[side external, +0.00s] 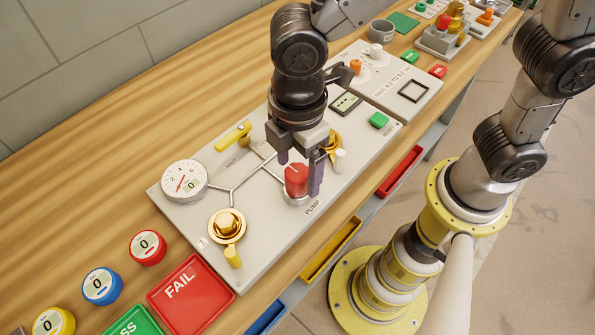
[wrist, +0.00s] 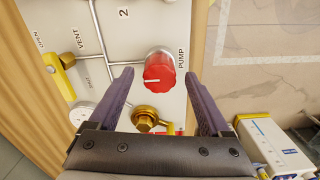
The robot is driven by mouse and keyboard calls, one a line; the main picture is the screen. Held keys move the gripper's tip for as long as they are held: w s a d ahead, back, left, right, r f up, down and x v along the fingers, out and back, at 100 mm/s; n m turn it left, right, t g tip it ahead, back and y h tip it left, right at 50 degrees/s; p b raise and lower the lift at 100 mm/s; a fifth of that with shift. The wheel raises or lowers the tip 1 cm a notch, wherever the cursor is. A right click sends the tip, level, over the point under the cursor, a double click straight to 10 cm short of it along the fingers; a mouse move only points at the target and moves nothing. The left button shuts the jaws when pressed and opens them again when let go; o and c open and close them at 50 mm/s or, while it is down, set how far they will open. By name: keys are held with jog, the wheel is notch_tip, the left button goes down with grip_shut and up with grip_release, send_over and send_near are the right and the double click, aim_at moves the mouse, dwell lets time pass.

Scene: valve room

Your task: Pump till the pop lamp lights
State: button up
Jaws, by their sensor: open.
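The red pump knob (side external: 296,182) stands on the pale panel (side external: 275,243) beside the printed word PUMP. It also shows in the wrist view (wrist: 158,75), with a white line on its face. My gripper (side external: 299,175) is open above the panel, its two dark fingers on either side of the red knob. In the wrist view a gap shows between the knob and each finger. I cannot tell which part is the pop lamp.
Brass fittings (side external: 227,224), a yellow vent handle (side external: 234,136) and a white knob (side external: 340,160) surround the pump knob. Red FAIL (side external: 190,295) and green (side external: 133,323) pads are at front left.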

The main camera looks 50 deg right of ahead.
jog(key=shift+f, duration=1.2)
grip_shut()
